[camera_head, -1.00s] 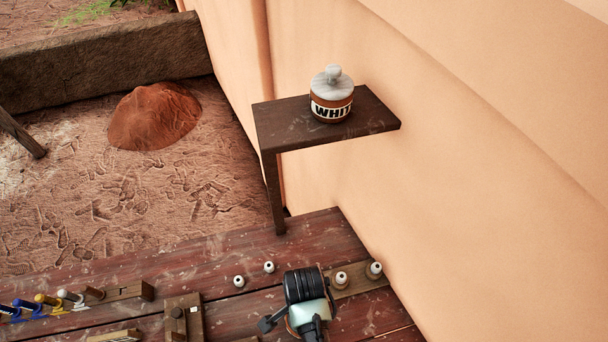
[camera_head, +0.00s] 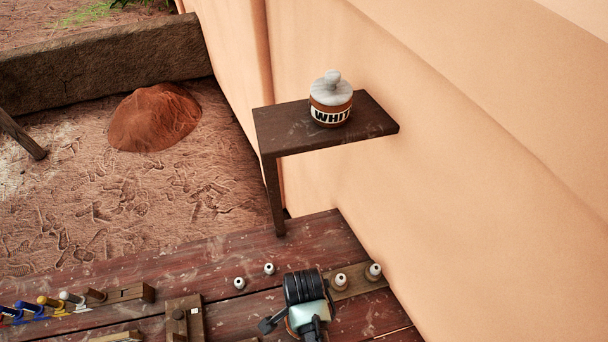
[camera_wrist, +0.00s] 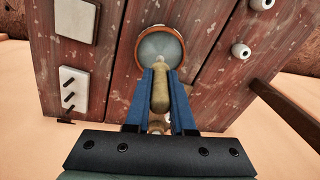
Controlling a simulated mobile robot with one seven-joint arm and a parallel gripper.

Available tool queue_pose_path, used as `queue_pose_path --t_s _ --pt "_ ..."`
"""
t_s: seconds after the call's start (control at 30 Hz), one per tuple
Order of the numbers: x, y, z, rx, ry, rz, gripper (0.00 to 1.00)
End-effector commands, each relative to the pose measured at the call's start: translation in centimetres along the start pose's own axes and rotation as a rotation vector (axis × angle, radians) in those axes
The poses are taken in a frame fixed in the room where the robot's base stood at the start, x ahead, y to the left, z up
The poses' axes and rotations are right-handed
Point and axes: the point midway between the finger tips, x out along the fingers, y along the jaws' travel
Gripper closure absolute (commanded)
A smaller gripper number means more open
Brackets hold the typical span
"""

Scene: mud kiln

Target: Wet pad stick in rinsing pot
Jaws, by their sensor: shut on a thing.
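In the wrist view the blue fingers of my gripper (camera_wrist: 162,78) are shut on the wooden pad stick (camera_wrist: 160,95). Its pale tip points at the round rinsing pot (camera_wrist: 184,45), which has a brown rim and grey-blue water inside. The tip overlaps the water in the picture; I cannot tell whether it touches it. In the head view my dark wrist and arm hide most of the pot and the stick.
A jar with a white lid (camera_head: 331,98) stands on a small wall shelf (camera_head: 285,140). A rack of coloured handles (camera_head: 62,301) is at lower left.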

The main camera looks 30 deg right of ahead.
Motion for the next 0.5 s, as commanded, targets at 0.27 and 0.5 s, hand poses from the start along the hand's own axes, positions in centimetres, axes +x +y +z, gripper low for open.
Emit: queue_pose_path --t_s 0.27,0.5 --pt "0.3 0.0 0.0 0.000 0.000 0.000 1.00" --pt "1.2 0.0 0.0 0.000 0.000 0.001 1.00"
